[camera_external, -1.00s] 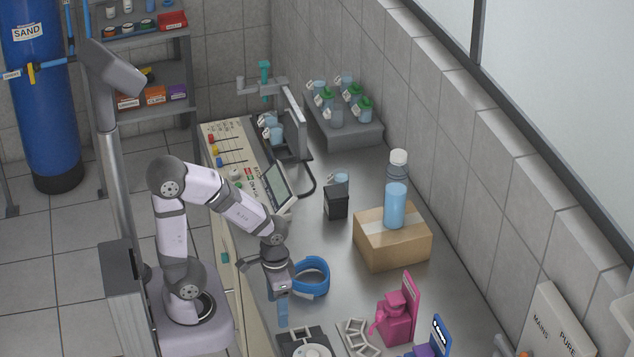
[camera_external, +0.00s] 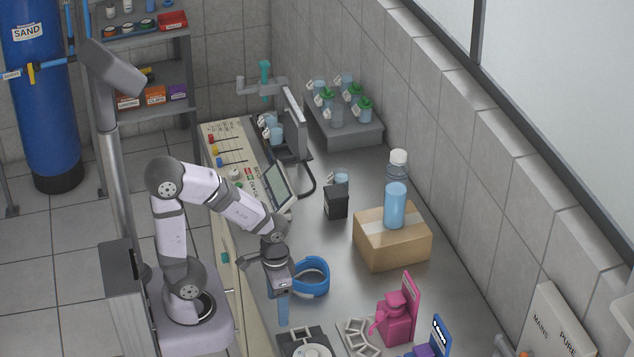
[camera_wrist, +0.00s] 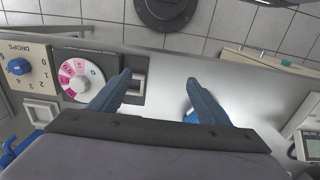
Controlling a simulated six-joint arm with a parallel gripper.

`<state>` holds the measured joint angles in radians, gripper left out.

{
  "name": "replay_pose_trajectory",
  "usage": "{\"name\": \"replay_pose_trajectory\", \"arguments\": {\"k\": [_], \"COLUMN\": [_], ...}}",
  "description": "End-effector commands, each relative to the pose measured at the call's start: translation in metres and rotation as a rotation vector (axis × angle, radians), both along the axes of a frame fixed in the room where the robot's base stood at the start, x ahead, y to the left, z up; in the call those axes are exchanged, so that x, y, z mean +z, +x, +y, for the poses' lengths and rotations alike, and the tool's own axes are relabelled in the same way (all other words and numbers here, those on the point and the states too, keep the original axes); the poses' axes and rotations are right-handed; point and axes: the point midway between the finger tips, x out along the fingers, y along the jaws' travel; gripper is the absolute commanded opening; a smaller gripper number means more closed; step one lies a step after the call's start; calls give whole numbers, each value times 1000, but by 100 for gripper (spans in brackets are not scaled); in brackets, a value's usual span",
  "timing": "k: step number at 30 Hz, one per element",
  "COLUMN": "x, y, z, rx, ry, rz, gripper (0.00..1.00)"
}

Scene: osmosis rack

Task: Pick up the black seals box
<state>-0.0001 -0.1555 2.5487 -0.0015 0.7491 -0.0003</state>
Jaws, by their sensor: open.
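A small black open box (camera_external: 336,203) stands on the steel bench left of a cardboard box, with a clear and blue cup just behind it. I cannot read any seals label on it. It is not seen in the wrist view. My gripper (camera_external: 283,312) points down low at the bench's near left edge, well in front of the black box and apart from it. In the wrist view my gripper (camera_wrist: 158,82) has two blue fingers spread wide with nothing between their tips.
A blue ring-shaped holder (camera_external: 312,278) is close right of my gripper. The cardboard box (camera_external: 392,246) carries a blue-filled bottle (camera_external: 396,200). A pink dispenser (camera_external: 395,318) stands at the front. A control panel (camera_external: 235,150) lines the left edge. Bare steel lies between.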

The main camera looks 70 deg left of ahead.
Motion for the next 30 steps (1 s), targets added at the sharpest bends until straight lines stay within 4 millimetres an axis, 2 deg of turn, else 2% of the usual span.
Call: {"name": "replay_pose_trajectory", "arguments": {"k": [11,17,23,26,29,30], "x": [56,53,60,69,81,86], "y": [2,55,117,155,195,211], "z": [1,48,111,154,208,231], "rx": [2,85,162,199,226,231], "ry": [2,100,210,273,337,359], "rz": [-10,-143,-322,-441,-587,-652], "gripper": [70,70,70,70,70,70]}}
